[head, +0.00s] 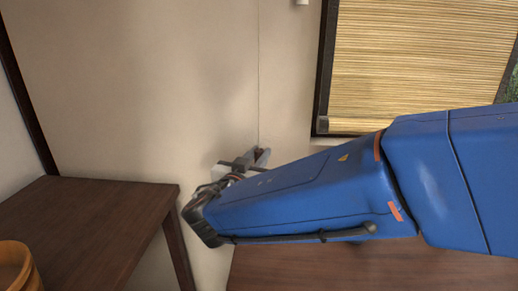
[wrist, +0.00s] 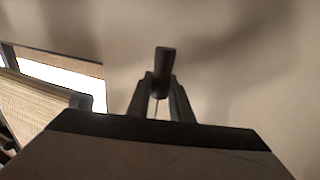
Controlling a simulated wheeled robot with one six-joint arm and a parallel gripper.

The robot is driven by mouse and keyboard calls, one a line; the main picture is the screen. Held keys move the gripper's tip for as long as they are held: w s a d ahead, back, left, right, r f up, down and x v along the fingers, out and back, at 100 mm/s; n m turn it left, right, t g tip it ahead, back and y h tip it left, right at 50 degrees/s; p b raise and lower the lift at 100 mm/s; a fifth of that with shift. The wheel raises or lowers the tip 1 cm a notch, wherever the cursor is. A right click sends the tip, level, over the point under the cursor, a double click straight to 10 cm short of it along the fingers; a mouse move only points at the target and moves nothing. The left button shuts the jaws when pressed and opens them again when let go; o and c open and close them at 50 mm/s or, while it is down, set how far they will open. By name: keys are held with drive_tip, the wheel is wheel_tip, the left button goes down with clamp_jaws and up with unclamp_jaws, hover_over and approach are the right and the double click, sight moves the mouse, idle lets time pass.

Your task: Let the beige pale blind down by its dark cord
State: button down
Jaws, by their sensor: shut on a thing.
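The beige blind (head: 420,65) hangs in a dark window frame at the upper right of the head view, covering most of the visible window. It also shows at the left of the wrist view (wrist: 40,108), beside a bright uncovered strip. The thin cord (head: 259,70) runs straight down the wall, left of the window, to my gripper (head: 262,157). In the wrist view, my gripper (wrist: 160,88) is shut on the cord (wrist: 155,107), with a dark cylindrical pull (wrist: 165,60) at its fingertips. My arm hides part of the cord's surroundings in the head view.
A dark wooden table (head: 90,215) stands at the lower left, with an orange-brown round container (head: 18,268) on it. A brown wooden surface (head: 320,270) lies below my arm.

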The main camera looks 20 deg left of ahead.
drive_tip(key=shift+f, duration=1.25)
drive_tip(key=c, duration=1.6)
unclamp_jaws()
drive_tip(key=shift+s, duration=0.15)
drive_tip(key=shift+s, duration=0.3)
drive_tip(key=s, duration=1.6)
drive_tip(key=shift+s+a, duration=0.25)
drive_tip(key=shift+s, duration=0.05)
